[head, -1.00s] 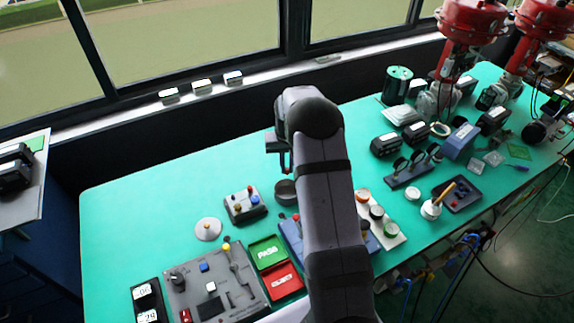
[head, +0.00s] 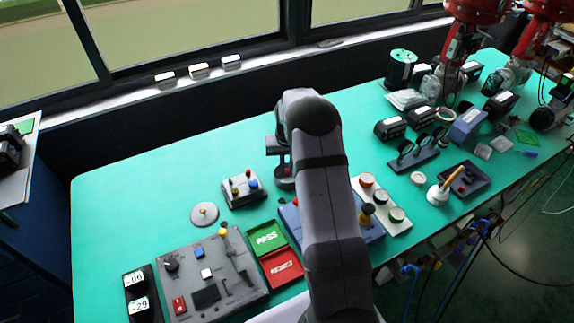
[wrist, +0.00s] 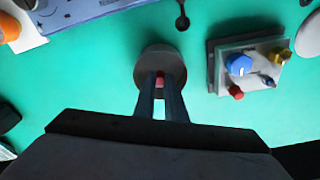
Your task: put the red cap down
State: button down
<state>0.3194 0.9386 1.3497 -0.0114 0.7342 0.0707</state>
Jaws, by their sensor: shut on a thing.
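My gripper (wrist: 160,104) is shut on the red cap (wrist: 160,80), a small red piece showing between the fingertips in the wrist view. The fingertips and cap overlap a round grey dish (wrist: 152,60); I cannot tell whether the cap touches its floor. In the head view my gripper (head: 284,165) points down at the grey dish (head: 285,184), which is partly hidden behind it. The cap cannot be made out there.
A grey box with coloured knobs (head: 242,188) stands left of the dish, and a pale disc (head: 204,214) lies nearby. The green tray (head: 268,237) and red tray (head: 282,267) lie in front. The table (head: 130,205) is clear at far left.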

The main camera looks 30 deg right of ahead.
aim_at(287, 170)
jog(key=shift+f, duration=0.6)
jog(key=c, duration=1.7)
grip_release()
jog(key=shift+c, duration=0.2)
jog(key=shift+r, duration=0.1)
jog(key=shift+r+p, duration=2.15)
jog(key=shift+r, duration=1.25)
